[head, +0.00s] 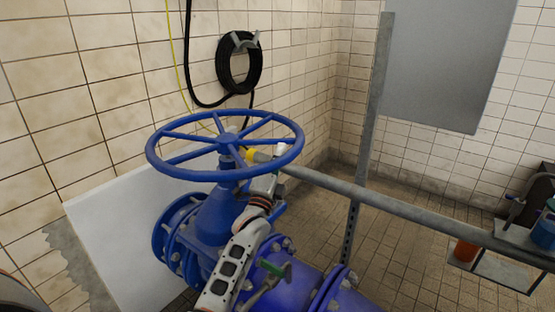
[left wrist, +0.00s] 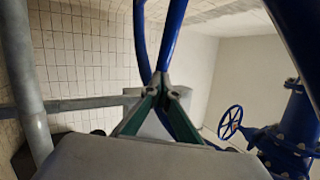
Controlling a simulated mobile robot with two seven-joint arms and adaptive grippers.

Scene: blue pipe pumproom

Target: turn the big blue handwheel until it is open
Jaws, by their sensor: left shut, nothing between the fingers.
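The big blue handwheel (head: 290,148) lies almost flat on top of a blue valve (head: 213,215), left of the middle in the head view. Its rim and spokes are whole, with gaps between the spokes. My left arm rises in front of the valve, and my left gripper (head: 261,165) is at the near right part of the wheel, partly hidden by the rim. In the left wrist view the green-sided fingers (left wrist: 165,88) are shut with nothing between them. Blue bars of the wheel (left wrist: 146,45) pass close behind the tips; contact cannot be told. My right gripper is not in view.
A grey rail (head: 400,208) runs right from near the wheel, with a grey post (head: 370,110) beside it. A black hose coil (head: 239,68) hangs on the tiled wall. A smaller blue handwheel (left wrist: 230,122) shows in the left wrist view. The floor beyond the rail is mostly clear.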

